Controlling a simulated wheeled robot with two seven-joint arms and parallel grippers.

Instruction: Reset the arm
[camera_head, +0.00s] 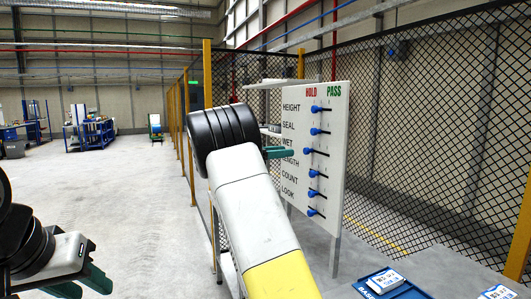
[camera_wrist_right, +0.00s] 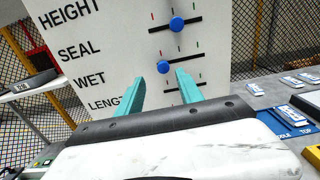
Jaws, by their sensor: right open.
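My right gripper (camera_head: 277,153) is in front of the white HOLD/PASS board (camera_head: 334,120) in the head view. In the right wrist view its two teal fingers (camera_wrist_right: 158,88) are spread, with nothing between them. The fingers point at the board; the WET row's blue knob (camera_wrist_right: 163,66) shows between the tips, at the left of its bar, and I cannot tell whether they touch. The SEAL knob (camera_wrist_right: 177,24) sits near mid-bar. My left gripper (camera_head: 84,283) is at the lower left of the head view, its green fingers apart and empty, partly cut off by the frame.
A black mesh fence (camera_head: 430,120) with yellow posts stands behind the board. A blue tray (camera_head: 392,286) with a labelled white item (camera_head: 386,280) lies at lower right. Another white item (camera_head: 499,292) is beside it. The floor (camera_head: 110,190) at left is open.

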